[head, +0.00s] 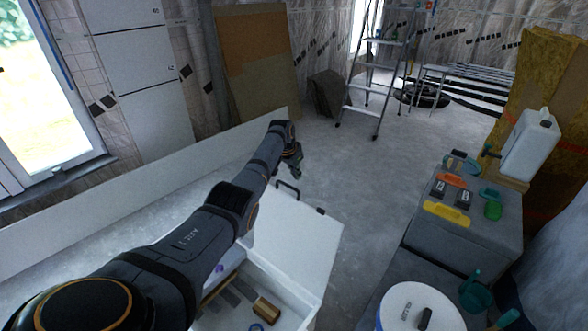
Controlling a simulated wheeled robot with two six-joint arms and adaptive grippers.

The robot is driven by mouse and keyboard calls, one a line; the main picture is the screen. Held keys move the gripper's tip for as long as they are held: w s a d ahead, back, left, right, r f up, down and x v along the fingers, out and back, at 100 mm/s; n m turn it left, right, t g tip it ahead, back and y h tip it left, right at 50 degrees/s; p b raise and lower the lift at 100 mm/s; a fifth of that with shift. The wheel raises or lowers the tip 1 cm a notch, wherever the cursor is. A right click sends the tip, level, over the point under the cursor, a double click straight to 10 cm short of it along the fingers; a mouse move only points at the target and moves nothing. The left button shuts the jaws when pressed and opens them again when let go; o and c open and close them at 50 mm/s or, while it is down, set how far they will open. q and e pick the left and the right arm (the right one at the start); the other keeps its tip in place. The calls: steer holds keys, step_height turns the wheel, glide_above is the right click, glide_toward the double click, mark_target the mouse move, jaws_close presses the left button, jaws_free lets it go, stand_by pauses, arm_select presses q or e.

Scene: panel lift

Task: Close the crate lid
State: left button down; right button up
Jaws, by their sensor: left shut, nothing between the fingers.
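The white crate (300,294) stands below me at the bottom middle, partly hidden by my left arm. Its white lid (298,240) is open, tilted up and back on the far side. Inside the crate lie a wooden block, grey strips and a few small items. My left gripper (296,171) is shut and empty, just beyond the lid's far edge near the handle; I cannot tell whether it touches. My right gripper is not in view.
A white bucket (408,312) stands at the bottom right. A long white panel (130,190) runs along the left. A stepladder (376,75) stands behind; the middle floor is clear.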

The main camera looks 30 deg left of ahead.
arm_select(q)
steer(key=s+p, duration=0.2)
steer(key=s, duration=0.2)
steer(key=shift+a, duration=0.15)
stand_by(0.4)
